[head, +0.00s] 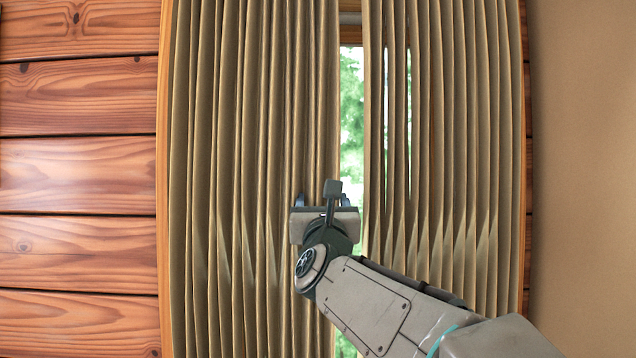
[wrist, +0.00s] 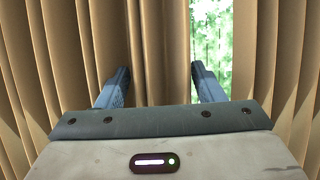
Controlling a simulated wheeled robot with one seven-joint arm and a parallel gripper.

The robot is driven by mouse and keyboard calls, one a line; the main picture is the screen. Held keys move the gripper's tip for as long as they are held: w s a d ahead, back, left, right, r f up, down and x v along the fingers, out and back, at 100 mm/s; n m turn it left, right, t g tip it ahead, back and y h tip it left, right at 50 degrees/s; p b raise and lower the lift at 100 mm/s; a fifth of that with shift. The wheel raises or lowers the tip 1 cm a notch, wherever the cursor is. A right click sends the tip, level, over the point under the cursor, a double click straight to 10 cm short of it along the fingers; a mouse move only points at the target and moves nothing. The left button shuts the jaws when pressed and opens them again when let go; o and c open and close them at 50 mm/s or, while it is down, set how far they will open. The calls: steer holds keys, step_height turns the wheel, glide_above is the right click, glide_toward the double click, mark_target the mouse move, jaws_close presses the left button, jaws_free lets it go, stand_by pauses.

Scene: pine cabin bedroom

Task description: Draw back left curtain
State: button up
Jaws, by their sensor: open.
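The left curtain (head: 245,140) is a tan pleated panel covering the left part of the window. Its right edge borders a narrow gap with green foliage outside. My gripper (head: 324,200) is at the lower part of this edge in the head view. In the wrist view, my gripper (wrist: 160,88) is open, its two fingers apart on either side of the left curtain's edge folds (wrist: 160,50). The right finger is by the gap. Whether the fingers touch the cloth cannot be told. The fingertips are mostly hidden behind my wrist in the head view.
The right curtain (head: 450,140) hangs on the other side of the gap (head: 352,110). A pine plank wall (head: 80,170) lies to the left, with a wooden window frame strip at the curtain's outer edge. A plain beige surface (head: 585,150) stands at the far right.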

steer(key=shift+p+x, duration=0.7)
steer(key=shift+x, duration=0.9)
